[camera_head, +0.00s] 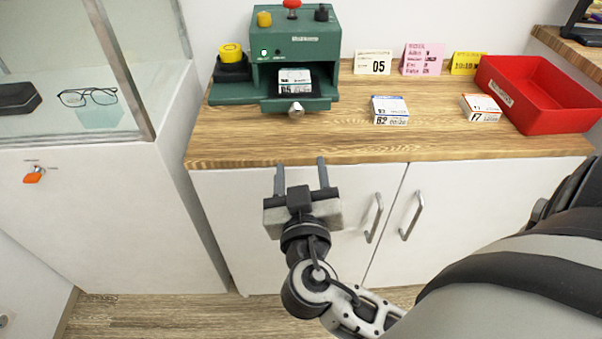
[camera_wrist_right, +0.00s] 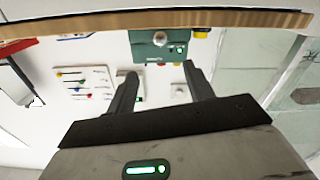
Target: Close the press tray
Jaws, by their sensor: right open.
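The green press (camera_head: 296,45) stands at the back left of the wooden counter. Its tray (camera_head: 320,104) sticks out at the front, with a small black-and-white box (camera_head: 295,81) lying on it. A silver knob (camera_head: 296,109) is on the tray's front. My right gripper (camera_head: 300,163) is open and empty in front of the counter edge, short of the knob and apart from it. In the right wrist view my fingers (camera_wrist_right: 160,72) stand apart, with the green press (camera_wrist_right: 172,52) and the knob (camera_wrist_right: 160,38) beyond them. My left gripper is not in view.
Small boxes (camera_head: 390,110) (camera_head: 481,108) lie on the counter, right of the press. Cards (camera_head: 373,62) stand behind them, and a red bin (camera_head: 540,95) is at the right. A glass case (camera_head: 70,70) with glasses is at the left. The counter before the tray is clear.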

